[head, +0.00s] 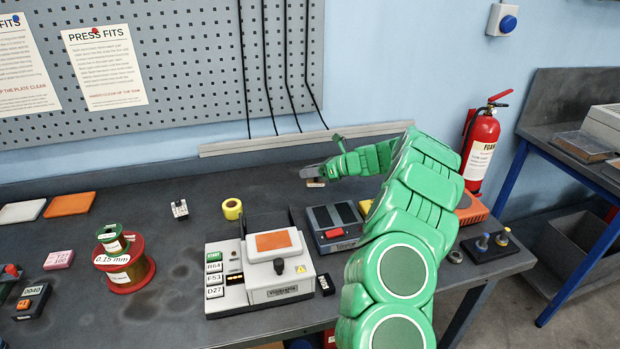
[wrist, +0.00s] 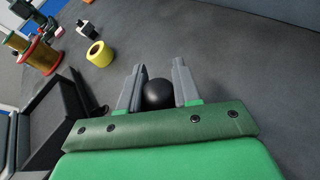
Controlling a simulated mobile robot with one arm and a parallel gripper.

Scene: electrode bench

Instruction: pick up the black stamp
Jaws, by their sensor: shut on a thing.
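My gripper (head: 311,174) is over the back of the dark bench, right of centre in the head view. In the wrist view its two grey fingers (wrist: 158,92) are closed around the round black knob of the black stamp (wrist: 158,95). The rest of the stamp is hidden below the knob in that view. In the head view a small dark and tan piece shows under the fingertips. I cannot tell whether the stamp touches the bench.
A yellow tape roll (head: 232,209) and a small black-and-white block (head: 180,209) stand to the left. A white press unit (head: 230,290) and a grey device with a red button (head: 334,238) stand in front. Bench around the gripper looks clear.

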